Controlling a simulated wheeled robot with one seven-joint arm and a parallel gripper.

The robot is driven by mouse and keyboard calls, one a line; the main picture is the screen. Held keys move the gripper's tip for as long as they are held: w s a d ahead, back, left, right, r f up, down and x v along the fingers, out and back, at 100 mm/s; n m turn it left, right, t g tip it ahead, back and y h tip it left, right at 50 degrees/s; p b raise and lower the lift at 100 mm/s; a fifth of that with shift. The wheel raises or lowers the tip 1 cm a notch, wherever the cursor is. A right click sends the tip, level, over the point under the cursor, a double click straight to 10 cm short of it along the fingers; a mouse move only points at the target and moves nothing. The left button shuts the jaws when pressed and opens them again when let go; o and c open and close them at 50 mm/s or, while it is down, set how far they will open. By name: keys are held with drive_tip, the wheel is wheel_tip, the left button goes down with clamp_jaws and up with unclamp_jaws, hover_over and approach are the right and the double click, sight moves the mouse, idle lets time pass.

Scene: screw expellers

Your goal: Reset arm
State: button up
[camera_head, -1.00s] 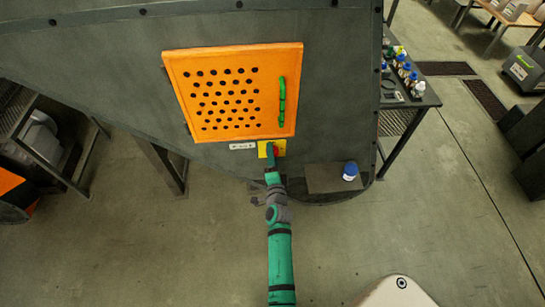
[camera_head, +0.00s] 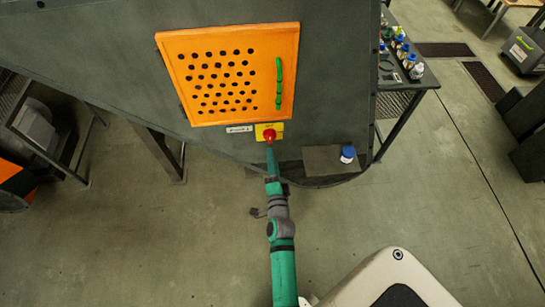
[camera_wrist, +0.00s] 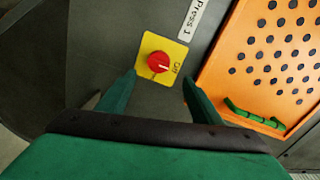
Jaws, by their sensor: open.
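My gripper (camera_wrist: 157,95) is open and empty in the wrist view, its two green fingers apart. Just beyond the fingertips is a red rotary knob (camera_wrist: 159,62) on a yellow plate (camera_wrist: 175,47), with the word "Off" beside it. A gap shows between the fingers and the knob. In the head view my green arm reaches up from the bottom, and the knob (camera_head: 269,134) shows just above its end. The fingers are hard to make out there.
An orange perforated door (camera_head: 230,110) with a green handle (camera_head: 279,84) is on the grey machine (camera_head: 110,70). A white "Press 1" label (camera_wrist: 193,15) is beside the plate. A blue-capped jar (camera_head: 347,154) stands on a low ledge to the right. Open floor (camera_head: 430,200) lies right.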

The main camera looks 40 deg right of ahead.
drive_tip(key=shift+a, duration=0.1)
idle(0.5)
drive_tip(key=s+a+n+y, duration=0.2)
drive_tip(key=s+a+n, duration=0.4)
drive_tip(key=a, duration=0.4)
drive_tip(key=s+a+n+y, duration=0.2)
drive_tip(key=s+a+n, duration=0.3)
drive_tip(key=s+a, duration=0.45)
drive_tip(key=s+a+r+n+y, duration=0.5)
drive_tip(key=s+a+r+n, duration=0.6)
drive_tip(key=s+a, duration=0.1)
drive_tip(key=shift+s+r+t, duration=0.3)
drive_tip(key=shift+s+t, duration=0.1)
drive_tip(key=shift+s, duration=0.2)
drive_tip(key=shift+w, duration=0.1)
